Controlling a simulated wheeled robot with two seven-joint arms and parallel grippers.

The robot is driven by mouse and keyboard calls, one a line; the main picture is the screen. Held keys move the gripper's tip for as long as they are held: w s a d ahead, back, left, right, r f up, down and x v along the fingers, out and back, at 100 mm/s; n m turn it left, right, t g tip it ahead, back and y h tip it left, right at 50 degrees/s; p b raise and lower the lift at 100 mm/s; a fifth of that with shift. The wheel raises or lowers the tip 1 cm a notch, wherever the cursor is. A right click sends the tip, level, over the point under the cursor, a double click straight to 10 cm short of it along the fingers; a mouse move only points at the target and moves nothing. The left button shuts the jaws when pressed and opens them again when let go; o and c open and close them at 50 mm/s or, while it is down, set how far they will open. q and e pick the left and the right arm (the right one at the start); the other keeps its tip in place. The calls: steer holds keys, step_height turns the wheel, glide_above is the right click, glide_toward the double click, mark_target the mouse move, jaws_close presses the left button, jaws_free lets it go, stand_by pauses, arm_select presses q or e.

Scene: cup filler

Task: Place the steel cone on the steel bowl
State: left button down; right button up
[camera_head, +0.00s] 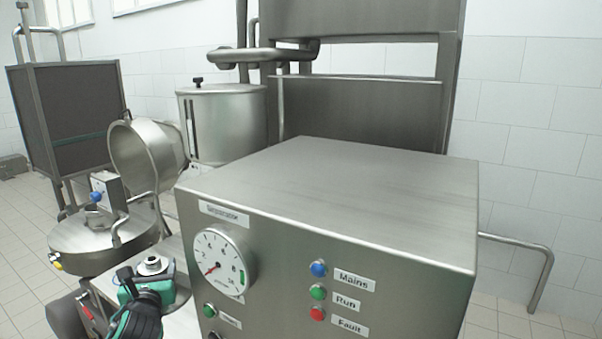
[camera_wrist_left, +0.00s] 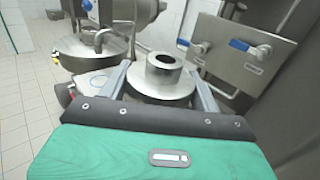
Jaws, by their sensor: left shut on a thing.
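The steel cone (camera_head: 153,265), a flared steel ring with a dark hole in its top, is held upright by my left gripper (camera_head: 150,280). In the left wrist view the cone (camera_wrist_left: 164,79) sits between the two fingers of the gripper (camera_wrist_left: 160,72), which is shut on it. A wide round steel bowl-like vessel (camera_head: 85,250) stands to its left in the head view, with a blue-knobbed fitting on top. It also shows beyond the left finger in the wrist view (camera_wrist_left: 82,58). A tilted round steel vessel (camera_head: 140,153) is behind it. I cannot tell which is the steel bowl. My right gripper is not in view.
A large steel cabinet (camera_head: 350,205) with a gauge and coloured buttons stands close to the right of my left gripper. A steel tank (camera_head: 232,125) is behind. The wrist view shows a steel panel with blue-handled valves (camera_wrist_left: 242,48) at right. Tiled floor (camera_head: 25,285) is open at left.

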mark_target(142, 265)
arm_select(q)
steer(key=a, duration=0.1)
steer(key=w+a, duration=0.1)
steer(key=a, duration=0.1)
steer(key=shift+a+y, duration=0.25)
steer(key=shift+y, duration=0.05)
steer(key=s+a+r+n+y, duration=0.1)
steer(key=a+r, duration=0.3)
steer(key=a, duration=0.2)
steer(key=s+d+f+m+h, duration=0.2)
steer(key=s+d+f+h, duration=0.1)
steer(key=s+d+f, duration=0.5)
steer(key=s+d+f+m+h, duration=0.2)
steer(key=s+d+f, duration=0.6)
steer(key=s+d, duration=0.6)
steer(key=shift+s+d+f+t+h, duration=0.3)
steer(key=shift+f+h, duration=0.1)
steer(key=shift+h, duration=0.2)
steer(key=shift+a, duration=0.1)
